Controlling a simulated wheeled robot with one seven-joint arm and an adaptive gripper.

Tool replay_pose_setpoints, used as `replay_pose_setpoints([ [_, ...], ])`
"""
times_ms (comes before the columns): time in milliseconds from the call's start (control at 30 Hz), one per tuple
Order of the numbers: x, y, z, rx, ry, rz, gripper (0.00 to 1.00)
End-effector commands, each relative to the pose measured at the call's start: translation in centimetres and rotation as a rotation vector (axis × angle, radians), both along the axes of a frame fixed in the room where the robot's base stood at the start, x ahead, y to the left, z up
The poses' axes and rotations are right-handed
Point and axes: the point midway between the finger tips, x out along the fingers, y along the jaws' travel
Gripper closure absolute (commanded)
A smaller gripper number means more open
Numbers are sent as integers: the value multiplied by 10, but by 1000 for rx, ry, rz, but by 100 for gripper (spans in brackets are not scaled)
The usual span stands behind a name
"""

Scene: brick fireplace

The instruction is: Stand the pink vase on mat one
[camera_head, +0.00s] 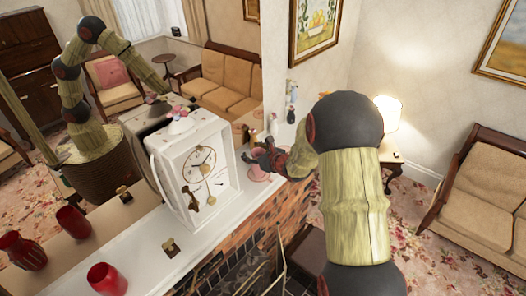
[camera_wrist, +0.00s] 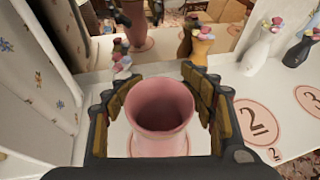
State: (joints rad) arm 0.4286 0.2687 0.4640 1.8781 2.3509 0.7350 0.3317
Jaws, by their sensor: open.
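The pink vase (camera_wrist: 160,145) stands upright on the white mantel between the fingers of my gripper (camera_wrist: 160,100) in the wrist view. The fingers are open on either side of it, and I cannot tell whether they touch it. In the head view the vase (camera_head: 259,173) is partly hidden by my gripper (camera_head: 268,160), beside the clock. A thin pink outline shows near its base, but no number is visible there, so I cannot tell which mat this is. Mat two (camera_wrist: 245,132) and mat three (camera_wrist: 309,100) lie to the right in the wrist view.
A white clock (camera_head: 205,150) stands close left of the vase. A red vase (camera_head: 107,279) stands at the near end of the mantel. A mirror behind repeats the scene. White (camera_wrist: 258,50) and black (camera_wrist: 298,55) flower vases stand behind the mats.

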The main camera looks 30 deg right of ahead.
Motion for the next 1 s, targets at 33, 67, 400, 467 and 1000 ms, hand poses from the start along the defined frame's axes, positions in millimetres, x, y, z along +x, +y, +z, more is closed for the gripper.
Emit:
replay_pose_setpoints([
  [33, 0, 0, 0, 0, 0, 0, 42],
  [67, 0, 0, 0, 0, 0, 0, 40],
  [400, 0, 0, 1, 0, 0, 0, 40],
  [467, 0, 0, 3, 0, 0, 0, 40],
  [1000, -80, -12, 37, -1, -1, -3, 40],
])
